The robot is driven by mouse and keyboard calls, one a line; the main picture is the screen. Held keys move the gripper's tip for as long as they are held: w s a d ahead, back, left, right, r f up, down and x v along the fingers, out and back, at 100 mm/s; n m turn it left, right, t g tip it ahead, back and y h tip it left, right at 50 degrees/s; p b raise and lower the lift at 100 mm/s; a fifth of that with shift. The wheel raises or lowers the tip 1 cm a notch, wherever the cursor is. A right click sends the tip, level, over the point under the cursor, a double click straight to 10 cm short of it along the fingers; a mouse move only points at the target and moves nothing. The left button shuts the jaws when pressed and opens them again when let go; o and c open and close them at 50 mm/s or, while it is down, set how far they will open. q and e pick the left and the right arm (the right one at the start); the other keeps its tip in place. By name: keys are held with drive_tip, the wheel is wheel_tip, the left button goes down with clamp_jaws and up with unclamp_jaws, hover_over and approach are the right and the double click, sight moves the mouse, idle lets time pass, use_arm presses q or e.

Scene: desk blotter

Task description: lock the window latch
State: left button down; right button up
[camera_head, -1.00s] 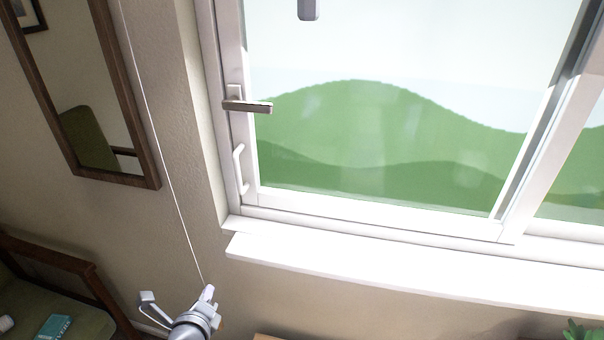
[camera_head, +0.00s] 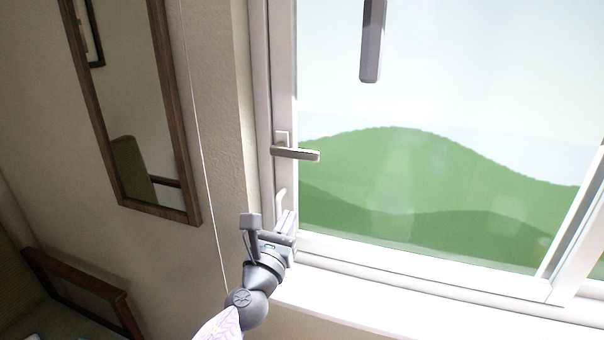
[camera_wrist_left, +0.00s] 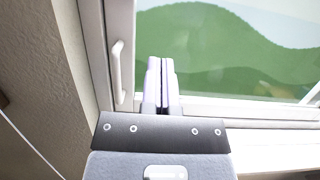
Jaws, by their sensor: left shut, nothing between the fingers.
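The window latch (camera_head: 296,153) is a grey lever on the left side of the window frame. It points to the right, roughly level, partly across the glass. My left gripper (camera_head: 288,222) is below the latch, in front of the lower left corner of the window, apart from the latch. Its fingers are shut and empty, as the left wrist view (camera_wrist_left: 161,80) also shows. A white pull handle (camera_wrist_left: 117,72) on the frame is left of the fingers; in the head view the gripper hides its lower part. The latch is outside the left wrist view. My right gripper does not show.
A white sill (camera_head: 350,308) runs below the window. A thin cord (camera_head: 205,150) hangs down the wall between the window and a wood-framed mirror (camera_head: 140,120). A dark grey bar (camera_head: 372,45) hangs in front of the glass at the top.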

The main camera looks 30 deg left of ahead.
use_arm(q)
drive_tip(key=w+a+r+p, duration=0.1)
drive_tip(key=w+r+p, duration=0.1)
drive_tip(key=w+r, duration=0.4)
drive_tip(key=shift+w+a+p, duration=0.3)
drive_tip(key=shift+w+a, duration=0.1)
drive_tip(key=shift+w, duration=0.5)
drive_tip(key=shift+d+r+n, duration=0.1)
drive_tip(key=shift+r+n, duration=0.1)
drive_tip(key=shift+n, duration=0.3)
